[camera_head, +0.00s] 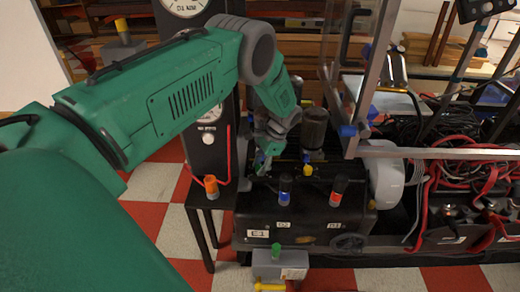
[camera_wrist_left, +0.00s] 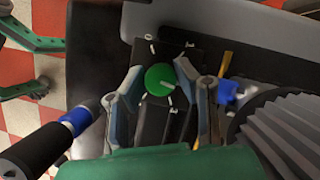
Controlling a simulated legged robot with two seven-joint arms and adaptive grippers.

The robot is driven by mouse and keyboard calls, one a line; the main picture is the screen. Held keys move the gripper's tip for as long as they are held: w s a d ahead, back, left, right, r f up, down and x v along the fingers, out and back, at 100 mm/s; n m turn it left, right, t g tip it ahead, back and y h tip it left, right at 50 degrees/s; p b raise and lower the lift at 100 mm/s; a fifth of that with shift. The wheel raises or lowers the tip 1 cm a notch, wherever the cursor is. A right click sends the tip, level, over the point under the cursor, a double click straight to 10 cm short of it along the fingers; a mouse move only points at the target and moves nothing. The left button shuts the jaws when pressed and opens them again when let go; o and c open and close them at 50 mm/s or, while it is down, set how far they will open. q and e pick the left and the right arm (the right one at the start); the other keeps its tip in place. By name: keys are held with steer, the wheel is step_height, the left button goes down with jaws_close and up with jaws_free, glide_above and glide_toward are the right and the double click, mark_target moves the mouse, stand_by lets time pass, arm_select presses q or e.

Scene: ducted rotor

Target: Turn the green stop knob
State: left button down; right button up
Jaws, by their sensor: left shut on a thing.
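The green stop knob (camera_wrist_left: 160,79) is a round disc with a pale pointer mark, on a dark panel in the left wrist view. My left gripper (camera_wrist_left: 159,71) is shut on it, with one finger on each side. In the head view my left gripper (camera_head: 264,160) reaches down at the back left of the black machine housing (camera_head: 300,228). Its fingers and wrist largely hide the knob there.
A clear framed panel (camera_head: 348,75) and red and black cables (camera_head: 490,170) lie further right.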

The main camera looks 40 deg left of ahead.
arm_select(q)
steer(key=shift+w+n, duration=0.25)
steer(key=shift+n, duration=0.05)
stand_by(0.4)
steer(key=c, duration=1.3)
jaws_free()
steer(key=shift+o, duration=0.2)
steer(key=shift+s, duration=0.1)
steer(key=shift+v, duration=3.7)
